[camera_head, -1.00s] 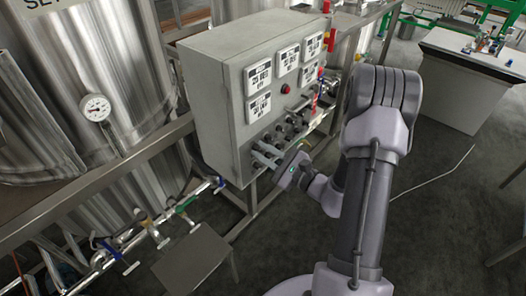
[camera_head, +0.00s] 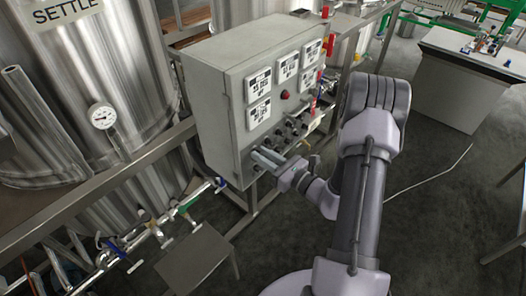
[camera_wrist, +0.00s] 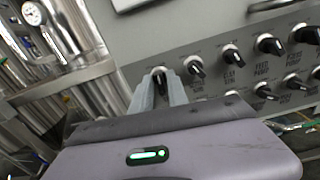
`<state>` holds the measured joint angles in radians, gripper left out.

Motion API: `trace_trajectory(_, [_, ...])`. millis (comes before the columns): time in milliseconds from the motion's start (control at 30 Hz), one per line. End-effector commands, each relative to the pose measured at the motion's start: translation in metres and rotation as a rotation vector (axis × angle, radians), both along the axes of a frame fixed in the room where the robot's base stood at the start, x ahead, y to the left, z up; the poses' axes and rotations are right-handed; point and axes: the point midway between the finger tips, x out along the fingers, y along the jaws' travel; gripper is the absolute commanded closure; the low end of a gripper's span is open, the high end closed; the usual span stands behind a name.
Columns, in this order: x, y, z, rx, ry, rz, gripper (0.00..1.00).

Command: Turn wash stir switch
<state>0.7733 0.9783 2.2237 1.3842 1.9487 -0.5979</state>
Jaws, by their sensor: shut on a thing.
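A grey control box (camera_head: 218,110) stands in front of the tanks, with rows of black switch knobs low on its front. My gripper (camera_head: 258,157) reaches the lower left of that front. In the wrist view my gripper (camera_wrist: 160,80) has its two grey fingers closed around the leftmost knob (camera_wrist: 158,74) of the upper row. The knob's dark body and pale pointer show between the fingertips, and its label is too small to read. More knobs, such as the neighbouring one (camera_wrist: 195,68), sit to the right. The fingers partly hide the held knob.
A red lamp (camera_head: 285,94) and white display plates (camera_head: 258,84) are higher on the box. A metal rail (camera_head: 110,178) and valved pipes (camera_head: 150,232) run at the left. A small grey table (camera_head: 195,260) stands below.

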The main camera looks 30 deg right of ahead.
Motion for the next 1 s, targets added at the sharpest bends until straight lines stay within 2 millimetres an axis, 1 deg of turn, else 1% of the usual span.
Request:
trace_trajectory(200, [-0.0003, 0.0003, 0.0017, 0.168, 0.062, 0.000, 1.00])
trace_trajectory(500, [-0.0003, 0.0003, 0.0006, 0.335, 0.124, 0.000, 1.00])
trace_trajectory(700, [-0.0003, 0.0002, -0.0003, 0.394, 0.145, 0.000, 1.00])
trace_trajectory(1000, [-0.0003, 0.0003, -0.0009, 0.421, 0.155, 0.000, 1.00])
